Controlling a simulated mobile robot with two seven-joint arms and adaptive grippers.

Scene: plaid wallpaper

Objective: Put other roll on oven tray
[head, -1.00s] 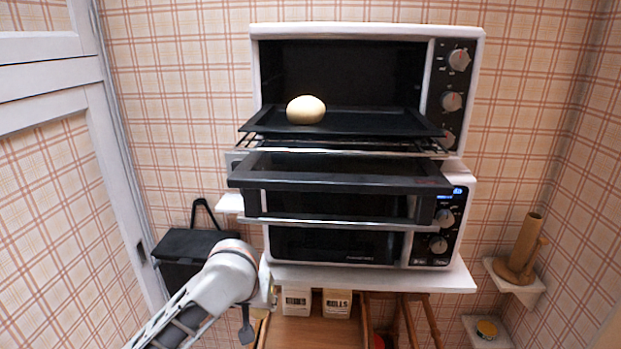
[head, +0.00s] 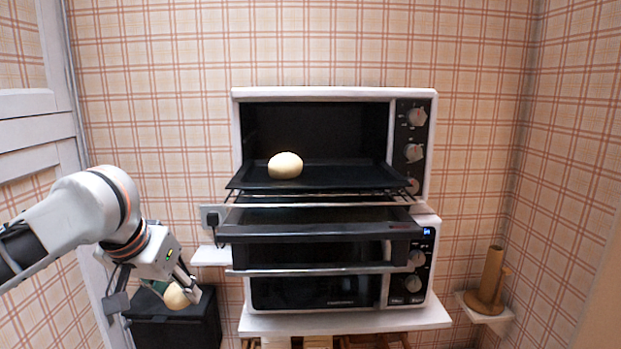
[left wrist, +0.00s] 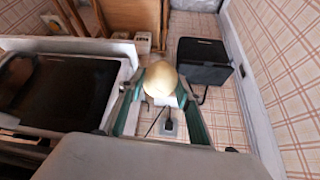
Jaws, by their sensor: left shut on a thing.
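One pale roll (head: 285,166) rests on the black oven tray (head: 345,178), left of its middle, in the open upper oven. My left gripper (head: 184,291) is shut on another pale roll (head: 173,297), left of the ovens and lower than the tray. In the left wrist view this held roll (left wrist: 160,79) sits between the fingertips of the left gripper (left wrist: 160,90). My right gripper is not in view.
The upper oven's dropped door (head: 320,228) sticks out below the tray. A lower oven (head: 315,292) stands on a white shelf (head: 345,323). A black box (head: 190,328) is beneath my left gripper. A wooden holder (head: 490,280) stands at the right wall.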

